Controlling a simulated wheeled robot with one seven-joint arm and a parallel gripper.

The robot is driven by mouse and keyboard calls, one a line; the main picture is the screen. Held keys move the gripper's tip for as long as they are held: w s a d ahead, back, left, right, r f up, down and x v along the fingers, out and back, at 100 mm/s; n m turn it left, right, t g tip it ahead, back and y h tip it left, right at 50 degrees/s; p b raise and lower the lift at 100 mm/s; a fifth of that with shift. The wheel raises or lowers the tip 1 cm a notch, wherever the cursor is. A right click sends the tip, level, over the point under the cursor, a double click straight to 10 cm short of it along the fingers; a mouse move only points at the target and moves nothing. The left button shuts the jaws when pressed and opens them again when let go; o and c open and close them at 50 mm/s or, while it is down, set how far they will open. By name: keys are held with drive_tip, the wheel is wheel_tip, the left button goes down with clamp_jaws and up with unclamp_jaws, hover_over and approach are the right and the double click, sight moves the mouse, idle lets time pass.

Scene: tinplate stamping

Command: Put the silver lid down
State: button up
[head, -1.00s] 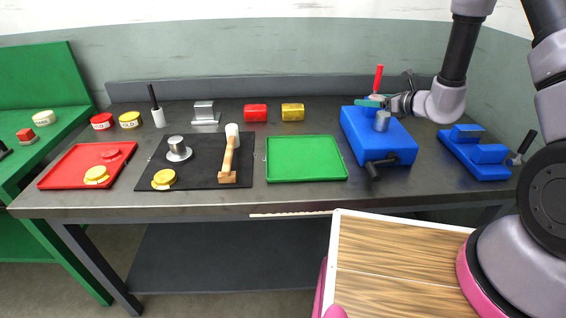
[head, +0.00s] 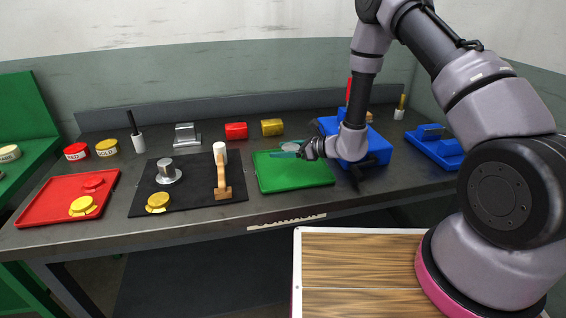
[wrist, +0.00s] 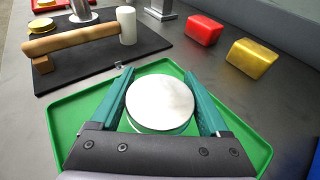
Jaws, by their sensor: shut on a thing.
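The silver lid (wrist: 160,103) is a round, pale metal disc between the two teal fingers of my gripper (wrist: 168,92) in the wrist view. My gripper is shut on it. The green tray (wrist: 60,112) also shows below the lid in the wrist view. I cannot tell whether the lid touches the tray. The tray looks otherwise empty.
Left of the tray, a black mat (head: 195,201) bears a mallet (head: 222,175), a metal die (head: 167,170) and a gold lid (head: 159,202). Red (head: 236,130) and yellow (head: 272,127) blocks stand behind. A blue press block (head: 375,148) stands close right. A red tray (head: 45,203) lies far left.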

sight(283, 166)
drive_tip(key=shift+f, duration=2.2)
